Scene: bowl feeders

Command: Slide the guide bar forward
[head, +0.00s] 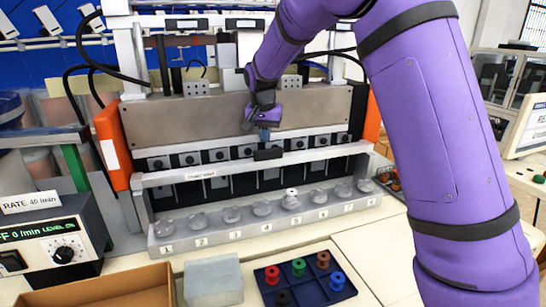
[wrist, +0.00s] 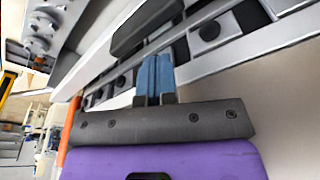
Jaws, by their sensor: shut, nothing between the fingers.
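The pale guide bar (head: 325,153) runs across the front of the feeder machine, with a small label near its left end that is too small to read surely. A black block (head: 268,154), like a handle, sits near its middle. My gripper (head: 264,134) points down just behind and above this block. In the wrist view the blue fingertips (wrist: 154,78) are together with nothing between them. Their tips are close to the black block (wrist: 146,26); I cannot tell whether they touch it. The bar's pale surface (wrist: 95,60) also runs diagonally there.
A numbered row of clear domed cups (head: 262,208) stands below the bar. A blue tray (head: 268,272) with coloured spools, a pale block (head: 213,281) and a cardboard box (head: 95,290) lie in front. Orange end posts (head: 113,146) flank the machine. A rate display unit (head: 48,250) stands left.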

